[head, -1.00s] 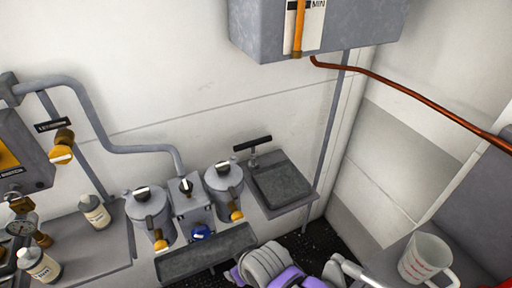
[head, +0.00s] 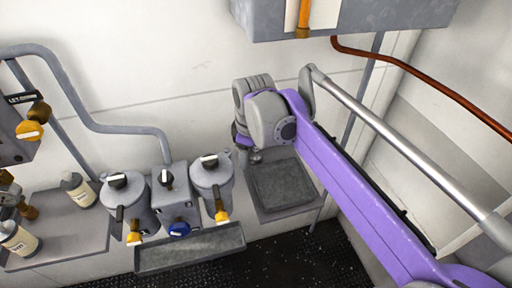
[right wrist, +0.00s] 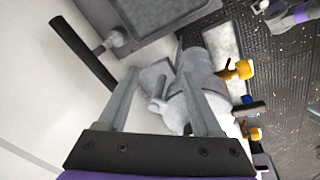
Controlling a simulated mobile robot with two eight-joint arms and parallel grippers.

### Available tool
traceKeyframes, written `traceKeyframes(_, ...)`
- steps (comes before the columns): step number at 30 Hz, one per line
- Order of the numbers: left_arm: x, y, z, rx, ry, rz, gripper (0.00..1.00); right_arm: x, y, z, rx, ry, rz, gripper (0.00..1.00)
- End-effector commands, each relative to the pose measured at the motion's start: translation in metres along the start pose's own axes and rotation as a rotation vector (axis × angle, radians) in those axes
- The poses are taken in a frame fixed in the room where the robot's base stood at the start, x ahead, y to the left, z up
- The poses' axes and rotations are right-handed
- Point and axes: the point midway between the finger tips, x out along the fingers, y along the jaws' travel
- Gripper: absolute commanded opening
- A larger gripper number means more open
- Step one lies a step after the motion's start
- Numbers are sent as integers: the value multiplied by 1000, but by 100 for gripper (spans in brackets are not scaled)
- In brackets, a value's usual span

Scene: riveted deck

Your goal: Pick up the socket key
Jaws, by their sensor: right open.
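The socket key is a black T-handle bar (right wrist: 85,55) on a short grey stem (right wrist: 108,43), beside the grey tray in the right wrist view. In the head view my right arm covers most of it. My right gripper (right wrist: 158,85) is open with nothing between its fingers. The bar's near end lies close to the left finger in that picture, outside the gap; I cannot tell if they touch. In the head view the right wrist (head: 268,120) is above the tray's left back corner, and its fingers are hidden. My left gripper is not in view.
The grey tray (head: 283,186) is on the wall right of two grey canisters (head: 212,182) with yellow taps. A trough (head: 190,248) runs below them. Bottles stand on the left shelf (head: 75,228). A grey box (head: 385,18) and a copper pipe (head: 430,83) are above.

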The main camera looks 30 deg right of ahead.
Motion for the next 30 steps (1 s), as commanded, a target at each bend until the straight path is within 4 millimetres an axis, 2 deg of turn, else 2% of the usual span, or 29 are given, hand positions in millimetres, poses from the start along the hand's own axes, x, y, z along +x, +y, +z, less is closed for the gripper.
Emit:
traceKeyframes(1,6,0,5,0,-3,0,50,3,20,-7,-65,-18,-16,66)
traceKeyframes(6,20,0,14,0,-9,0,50,12,81,-23,-348,-66,-93,66)
traceKeyframes(12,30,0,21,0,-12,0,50,27,123,-24,-596,-81,-172,66)
traceKeyframes(16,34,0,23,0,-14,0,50,36,136,-21,-700,-80,-207,66)
traceKeyframes(21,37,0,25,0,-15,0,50,43,142,-18,-756,-77,-226,66)
traceKeyframes(30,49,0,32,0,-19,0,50,86,134,-12,-762,-77,-227,66)
